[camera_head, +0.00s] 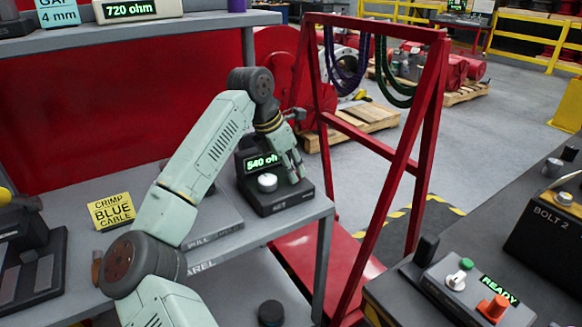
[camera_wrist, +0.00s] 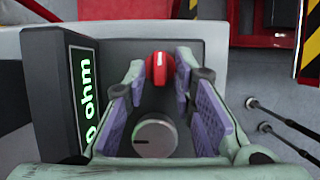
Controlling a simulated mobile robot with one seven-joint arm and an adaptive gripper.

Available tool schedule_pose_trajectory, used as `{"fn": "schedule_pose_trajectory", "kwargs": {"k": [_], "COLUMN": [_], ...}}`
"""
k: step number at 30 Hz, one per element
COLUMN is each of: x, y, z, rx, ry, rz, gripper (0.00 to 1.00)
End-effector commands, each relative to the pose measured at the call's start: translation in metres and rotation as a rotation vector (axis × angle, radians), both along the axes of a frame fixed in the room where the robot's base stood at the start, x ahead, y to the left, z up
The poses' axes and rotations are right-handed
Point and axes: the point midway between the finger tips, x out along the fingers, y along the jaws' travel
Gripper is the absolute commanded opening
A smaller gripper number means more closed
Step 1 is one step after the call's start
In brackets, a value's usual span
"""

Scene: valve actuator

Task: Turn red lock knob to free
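The red lock knob (camera_wrist: 159,69) shows in the wrist view on the top of a dark device (camera_wrist: 205,50), with a pale line running up and down on it. My gripper (camera_wrist: 159,80) is open, its purple-padded fingers on either side of the red knob with narrow gaps; whether they touch it I cannot tell. A silver dial (camera_wrist: 155,137) sits nearer the camera, between the fingers. In the head view my gripper (camera_head: 291,166) is over the right side of the device (camera_head: 285,201), beside the silver dial (camera_head: 267,182). The red knob is hidden there.
The device has a green "540 oh" display (camera_head: 262,162) and stands near the right end of the grey bench (camera_head: 312,212). A red frame (camera_head: 398,165) with hanging cables stands to the right. A yellow "CRIMP BLUE CABLE" sign (camera_head: 111,210) is at left.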

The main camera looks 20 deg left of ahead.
Motion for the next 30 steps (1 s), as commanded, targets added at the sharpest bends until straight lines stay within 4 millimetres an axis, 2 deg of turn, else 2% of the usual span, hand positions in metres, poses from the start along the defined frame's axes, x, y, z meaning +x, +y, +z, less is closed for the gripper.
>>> {"fn": "schedule_pose_trajectory", "kwargs": {"k": [1,9,23,30], "x": [-0.0001,-0.0001,-0.0003,-0.0009], "y": [0.0000,0.0001,-0.0001,-0.0007], "z": [0.0002,0.0003,-0.0004,-0.0027], "rx": [0.000,0.000,0.001,0.003], "ry": [0.000,0.000,0.001,-0.001], "rz": [0.000,0.000,0.012,0.105], "gripper": [0.18,0.00,0.00,0.00]}}
